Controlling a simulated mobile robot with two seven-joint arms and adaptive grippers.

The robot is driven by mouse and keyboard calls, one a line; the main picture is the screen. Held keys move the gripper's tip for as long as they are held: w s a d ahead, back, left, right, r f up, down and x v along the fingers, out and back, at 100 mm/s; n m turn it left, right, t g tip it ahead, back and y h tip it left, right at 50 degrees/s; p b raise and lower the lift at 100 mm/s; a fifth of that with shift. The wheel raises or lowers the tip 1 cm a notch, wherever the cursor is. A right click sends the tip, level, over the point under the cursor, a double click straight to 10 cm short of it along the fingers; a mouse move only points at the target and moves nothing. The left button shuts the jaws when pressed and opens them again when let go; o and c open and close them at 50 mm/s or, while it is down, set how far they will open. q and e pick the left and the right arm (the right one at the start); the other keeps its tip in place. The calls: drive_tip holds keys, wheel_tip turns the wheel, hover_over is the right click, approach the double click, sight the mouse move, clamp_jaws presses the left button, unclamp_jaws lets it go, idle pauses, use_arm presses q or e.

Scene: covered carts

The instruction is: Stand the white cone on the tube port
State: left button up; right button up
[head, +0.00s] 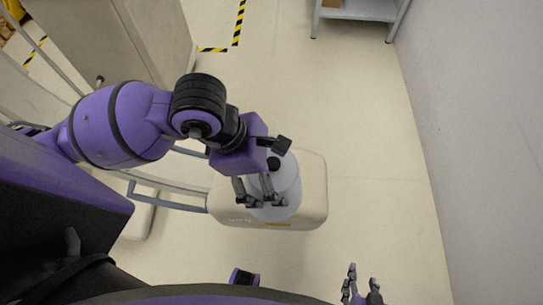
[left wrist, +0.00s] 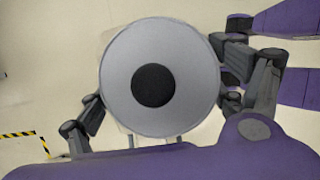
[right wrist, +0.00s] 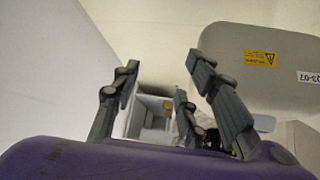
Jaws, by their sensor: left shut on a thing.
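The white cone (head: 287,200) is at the cart's top in the head view, with a dark round spot at its upper side. In the left wrist view the cone (left wrist: 125,65) shows end-on as a pale disc with a black round centre. My left gripper (head: 262,185) is shut on the cone, with fingers on both sides of it; they also show in the left wrist view (left wrist: 163,90). I cannot make out the tube port, nor whether the cone touches the cart. My right gripper (head: 362,288) is open and empty at the bottom edge; its spread fingers show in the right wrist view (right wrist: 165,85).
The pale covered cart (head: 313,185) has a rounded top and a metal handle (head: 165,203) on its left. Its yellow label (right wrist: 260,58) shows in the right wrist view. A grey cabinet (head: 120,40) and a low shelf (head: 360,10) stand further off. Floor is free right of the cart, up to the wall.

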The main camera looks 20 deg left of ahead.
use_arm(q)
drive_tip(key=w+f+b, duration=0.1)
drive_tip(key=w+a+f+b, duration=0.1)
drive_tip(key=b, duration=0.1)
drive_tip(key=w+f+b, duration=0.1)
drive_tip(key=w, duration=0.1)
drive_tip(key=shift+a+f+b, duration=0.15)
drive_tip(key=shift+a+b, duration=0.2)
drive_tip(key=shift+w+a+f, duration=0.1)
drive_tip(key=shift+w+a, duration=0.1)
drive_tip(key=shift+w, duration=0.3)
drive_tip(key=shift+w+a+f, duration=0.1)
drive_tip(key=shift+w+a, duration=0.1)
drive_tip(key=shift+w, duration=0.3)
drive_tip(key=w+a+f, duration=0.1)
drive_tip(key=w+f, duration=0.3)
drive_tip(key=f, duration=0.4)
drive_tip(key=shift+w+a+f+p, duration=0.2)
drive_tip(key=shift+a+p, duration=0.05)
drive_tip(key=shift+p, duration=0.2)
use_arm(e)
drive_tip(key=shift+g, duration=0.3)
drive_tip(key=f, duration=0.1)
drive_tip(key=s+f, duration=0.1)
drive_tip(key=f, duration=0.3)
drive_tip(key=shift+s+f, duration=0.15)
drive_tip(key=shift+s, duration=0.1)
